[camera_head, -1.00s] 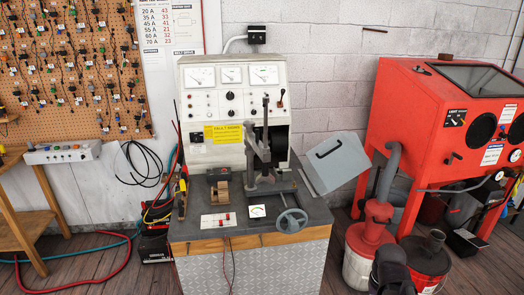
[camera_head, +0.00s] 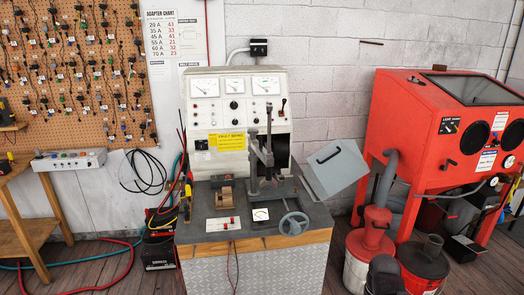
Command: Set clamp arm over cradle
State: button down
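The clamp arm (camera_head: 268,125) is a grey upright bar with a slanted arm beside it, standing on the bench top (camera_head: 205,236) in front of the test machine's dark opening. The cradle (camera_head: 270,186) seems to be the grey metal base below it; its exact shape is too small to tell. A grey handwheel (camera_head: 294,223) sits at the bench's front right. The dark rounded shape at the bottom right edge seems to be part of my own arm. My gripper's fingers do not show.
The test machine (camera_head: 212,118) with gauges stands behind the bench. A tilted grey lid (camera_head: 335,168) is at the bench's right. A red blast cabinet (camera_head: 425,120) and buckets (camera_head: 425,262) stand further right. A brown block (camera_head: 227,196) sits left of the clamp. Hoses lie on the floor at left.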

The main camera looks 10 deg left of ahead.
aim_at(267, 159)
jog(key=u, duration=0.9)
jog(key=i, duration=1)
jog(key=k, duration=0.35)
jog(key=u, duration=0.1)
